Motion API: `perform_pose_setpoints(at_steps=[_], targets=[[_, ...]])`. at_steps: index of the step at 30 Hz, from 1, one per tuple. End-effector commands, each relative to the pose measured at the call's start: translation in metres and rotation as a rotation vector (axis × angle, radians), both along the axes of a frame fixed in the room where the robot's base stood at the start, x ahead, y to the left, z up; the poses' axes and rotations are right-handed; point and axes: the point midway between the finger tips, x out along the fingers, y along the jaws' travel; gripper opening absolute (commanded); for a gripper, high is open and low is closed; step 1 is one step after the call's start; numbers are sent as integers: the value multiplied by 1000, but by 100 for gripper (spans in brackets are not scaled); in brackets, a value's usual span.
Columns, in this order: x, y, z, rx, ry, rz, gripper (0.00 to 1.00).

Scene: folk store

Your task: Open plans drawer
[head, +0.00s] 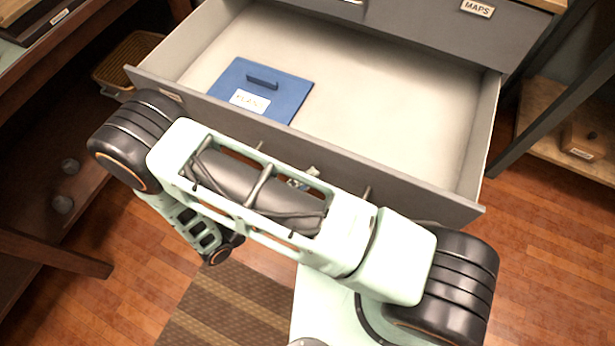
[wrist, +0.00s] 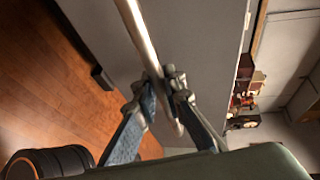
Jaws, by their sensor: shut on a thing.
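The plans drawer (head: 420,125) is a grey drawer pulled well out of its cabinet, with its pale inside showing in the head view. A blue flat item (head: 284,90) with a small handle and a white label reading like "PLANS" lies at its left front. The drawer's front panel also shows in the wrist view (wrist: 205,40). My gripper (wrist: 162,85) is shut on the metal drawer handle (wrist: 140,30), a long bar, with one finger on each side. In the head view my arm crosses the drawer front and hides most of the gripper and handle.
A closed drawer labelled MAPS (head: 420,25) sits above. A wooden shelf unit (head: 70,130) with a wicker basket (head: 128,62) stands at left. A low shelf with a wooden box (head: 588,140) is at right. A striped rug (head: 225,305) lies on the wooden floor.

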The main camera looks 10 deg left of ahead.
Motion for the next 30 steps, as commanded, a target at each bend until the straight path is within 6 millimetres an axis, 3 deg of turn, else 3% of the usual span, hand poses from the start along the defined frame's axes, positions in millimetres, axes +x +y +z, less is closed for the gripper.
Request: perform_pose_setpoints(at_steps=[8, 9, 14, 24, 30], targets=[[0, 1, 0, 1, -1, 1, 0], [0, 1, 0, 1, -1, 1, 10], [0, 0, 0, 1, -1, 1, 28], [-2, 3, 1, 0, 0, 2, 28], [-24, 24, 6, 4, 0, 4, 28]])
